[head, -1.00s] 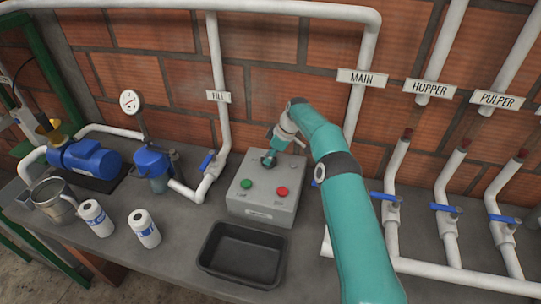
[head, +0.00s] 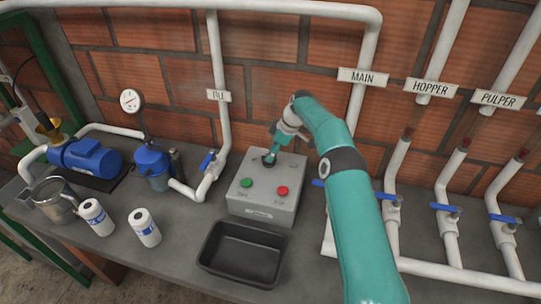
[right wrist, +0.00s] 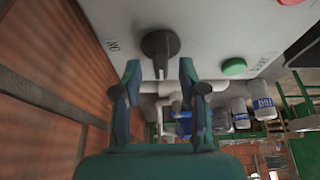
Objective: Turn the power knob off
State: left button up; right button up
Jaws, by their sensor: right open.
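The grey control box (head: 262,206) sits on the bench with a green button (head: 246,183) and a red button (head: 282,191) on top. The power knob (right wrist: 160,44) is dark and round with a raised grip, and stands on the box face in the right wrist view. My right gripper (right wrist: 160,72) is open, its two fingertips on either side of the knob's line and just short of it. In the head view the right gripper (head: 270,157) is over the back of the box and largely hides the knob. My left gripper is not in view.
A black tray (head: 243,256) lies in front of the box. White pipes with blue valve handles (head: 208,160) stand to the left and right. A blue pump (head: 88,158), a metal jug (head: 54,198) and two white bottles (head: 146,228) are at the left.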

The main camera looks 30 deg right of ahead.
jog(key=v, duration=0.9)
jog(key=shift+r, duration=0.35)
jog(key=shift+s+d, duration=0.1)
